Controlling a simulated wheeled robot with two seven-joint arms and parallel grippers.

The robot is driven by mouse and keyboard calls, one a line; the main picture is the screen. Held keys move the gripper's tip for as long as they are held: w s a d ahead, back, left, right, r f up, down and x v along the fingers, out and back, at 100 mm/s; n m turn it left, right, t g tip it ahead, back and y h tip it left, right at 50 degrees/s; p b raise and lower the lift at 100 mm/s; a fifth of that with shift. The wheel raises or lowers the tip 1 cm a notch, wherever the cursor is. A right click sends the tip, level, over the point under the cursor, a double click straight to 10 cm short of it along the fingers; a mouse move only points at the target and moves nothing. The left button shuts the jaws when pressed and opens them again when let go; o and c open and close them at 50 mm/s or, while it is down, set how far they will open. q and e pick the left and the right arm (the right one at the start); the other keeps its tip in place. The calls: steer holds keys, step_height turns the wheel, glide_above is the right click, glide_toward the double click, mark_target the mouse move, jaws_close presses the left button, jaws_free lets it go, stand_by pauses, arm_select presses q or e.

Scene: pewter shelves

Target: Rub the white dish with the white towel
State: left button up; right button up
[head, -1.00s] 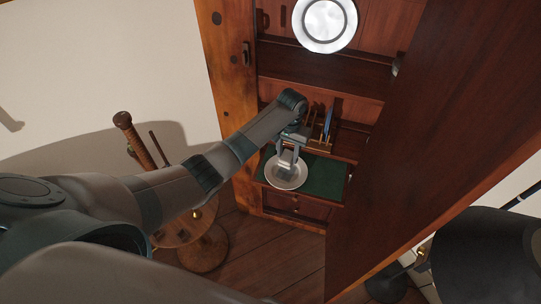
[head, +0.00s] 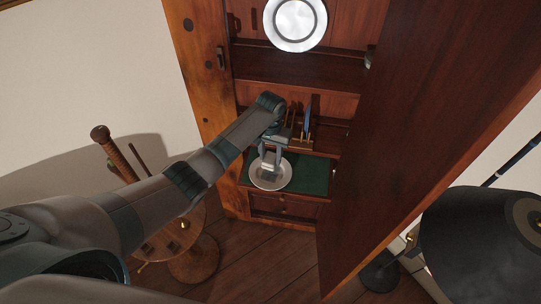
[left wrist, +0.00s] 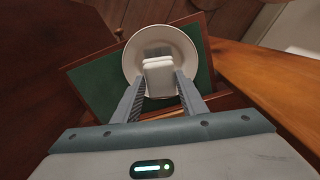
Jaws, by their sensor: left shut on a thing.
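The white dish (head: 270,173) lies on a green-lined surface in the wooden cabinet; it also shows in the left wrist view (left wrist: 187,48). The white towel (left wrist: 159,75) is a small folded block between the fingers of my left gripper (left wrist: 157,92). In the head view my left gripper (head: 271,162) points down over the dish, shut on the towel. The towel overlaps the dish in both views, and I cannot tell whether it touches it. It hides part of the dish's middle. My right gripper is not in view.
Another round plate (head: 295,22) stands upright on the upper shelf. The open cabinet door (head: 415,130) blocks the right side. A round wooden stand (head: 193,262) is at the lower left.

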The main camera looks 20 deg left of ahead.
arm_select(q)
steer(key=shift+f+b, duration=1.9)
steer(key=shift+f, duration=0.65)
steer(key=shift+f, duration=0.2)
steer(key=shift+f, duration=0.5)
steer(key=shift+a, duration=0.3)
steer(key=shift+d, duration=0.1)
